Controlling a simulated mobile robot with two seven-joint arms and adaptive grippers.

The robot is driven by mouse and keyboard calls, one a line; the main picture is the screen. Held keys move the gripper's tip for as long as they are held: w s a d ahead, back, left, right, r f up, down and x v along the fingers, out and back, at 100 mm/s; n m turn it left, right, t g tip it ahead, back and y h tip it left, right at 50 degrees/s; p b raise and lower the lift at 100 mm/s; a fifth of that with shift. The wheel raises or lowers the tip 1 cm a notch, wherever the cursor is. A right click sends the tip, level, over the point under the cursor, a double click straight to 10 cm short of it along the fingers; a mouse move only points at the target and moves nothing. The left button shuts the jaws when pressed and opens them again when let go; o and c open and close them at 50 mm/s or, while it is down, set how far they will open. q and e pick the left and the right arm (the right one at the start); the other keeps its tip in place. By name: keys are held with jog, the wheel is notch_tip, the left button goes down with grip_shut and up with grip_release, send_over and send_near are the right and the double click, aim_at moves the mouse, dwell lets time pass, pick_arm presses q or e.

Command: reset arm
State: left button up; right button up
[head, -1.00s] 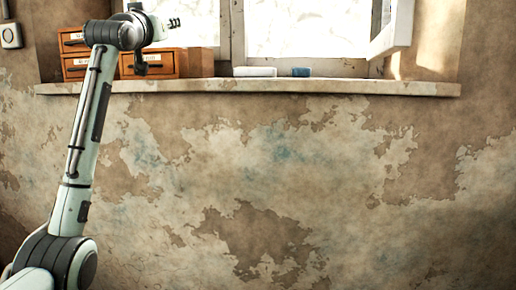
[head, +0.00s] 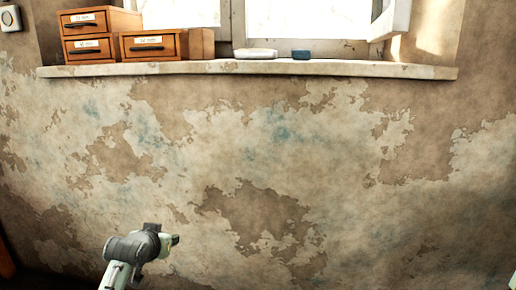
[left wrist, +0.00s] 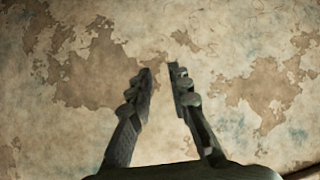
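My left gripper (head: 166,240) is low in the lower left of the head view, in front of the bare wall and well below the window sill. In the left wrist view its two dark fingers (left wrist: 161,72) stand apart with a clear gap. Nothing is between them; only the peeling wall (left wrist: 230,60) shows behind. My right gripper is not in view. A small pale piece at the bottom right corner of the head view is too little to identify. No handwheel or press shows.
The window sill (head: 330,69) crosses the upper head view. Wooden drawer boxes (head: 160,44) stand on its left part. A white block (head: 255,53) and a blue-grey block (head: 301,55) lie on it. A wall switch (head: 10,18) is at far left.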

pick_arm(q)
jog(key=s+a+f+g, duration=0.1)
jog(key=s+f+g, duration=0.1)
jog(key=s+f, duration=0.6)
jog(key=s+a+f+g+p, duration=0.1)
jog(key=s+f+g, duration=0.2)
jog(key=s+f, duration=0.5)
jog(key=s+a+f+g+y, duration=0.1)
jog(key=s+f+g, duration=0.2)
jog(key=s+f, duration=0.5)
jog(key=s, duration=1.2)
jog(key=shift+s+m, duration=0.4)
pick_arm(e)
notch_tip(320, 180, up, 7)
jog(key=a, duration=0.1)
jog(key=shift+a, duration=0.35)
